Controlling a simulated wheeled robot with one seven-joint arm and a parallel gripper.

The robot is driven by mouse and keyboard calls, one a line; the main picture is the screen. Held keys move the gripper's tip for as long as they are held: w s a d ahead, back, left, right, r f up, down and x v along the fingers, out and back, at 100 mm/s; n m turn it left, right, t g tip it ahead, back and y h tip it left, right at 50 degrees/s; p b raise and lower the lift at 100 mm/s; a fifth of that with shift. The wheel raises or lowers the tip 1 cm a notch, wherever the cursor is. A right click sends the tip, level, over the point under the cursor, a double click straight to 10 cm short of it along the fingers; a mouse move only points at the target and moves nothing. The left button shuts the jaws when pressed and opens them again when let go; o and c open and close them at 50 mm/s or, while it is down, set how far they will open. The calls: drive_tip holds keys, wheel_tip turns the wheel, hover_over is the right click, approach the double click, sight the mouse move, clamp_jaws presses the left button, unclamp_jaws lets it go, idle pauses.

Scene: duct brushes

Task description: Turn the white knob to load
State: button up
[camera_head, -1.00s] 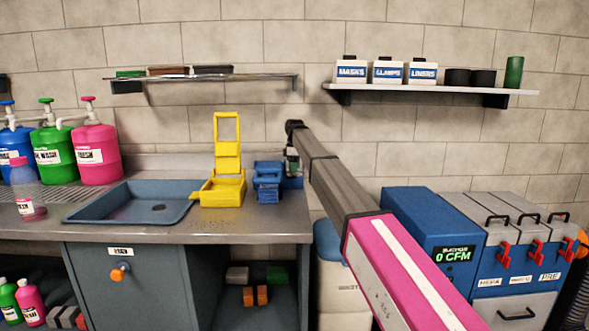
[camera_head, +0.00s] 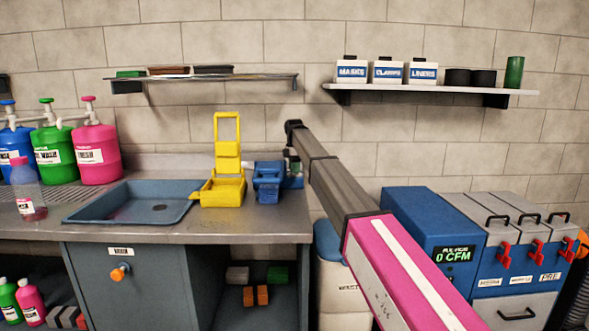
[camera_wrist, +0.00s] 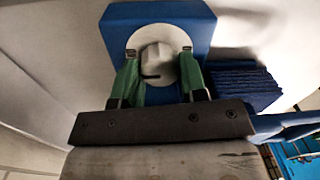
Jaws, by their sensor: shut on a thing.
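The white knob (camera_wrist: 158,60) shows in the wrist view, on a round white plate on the front of a blue box (camera_wrist: 199,16). A dark line marks the knob's lower left. My gripper (camera_wrist: 157,72) has green fingers on either side of the knob and is shut on it. In the head view the blue box (camera_head: 268,170) stands at the right end of the counter, beside the end of my arm. The knob is hidden there. No readable load mark shows in either view.
A yellow holder (camera_head: 222,190) stands just left of the blue box, with a sink (camera_head: 130,203) further left. Ribbed blue pads (camera_wrist: 240,88) lie close to the right of the box in the wrist view. A blue unit reading 0 CFM (camera_head: 430,225) stands at the right.

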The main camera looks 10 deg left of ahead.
drive_tip(key=o, duration=0.9)
drive_tip(key=shift+r, duration=0.1)
drive_tip(key=r, duration=1)
drive_tip(key=shift+w+a+r, duration=0.15)
drive_tip(key=shift+w+r, duration=0.1)
drive_tip(key=shift+r, duration=0.05)
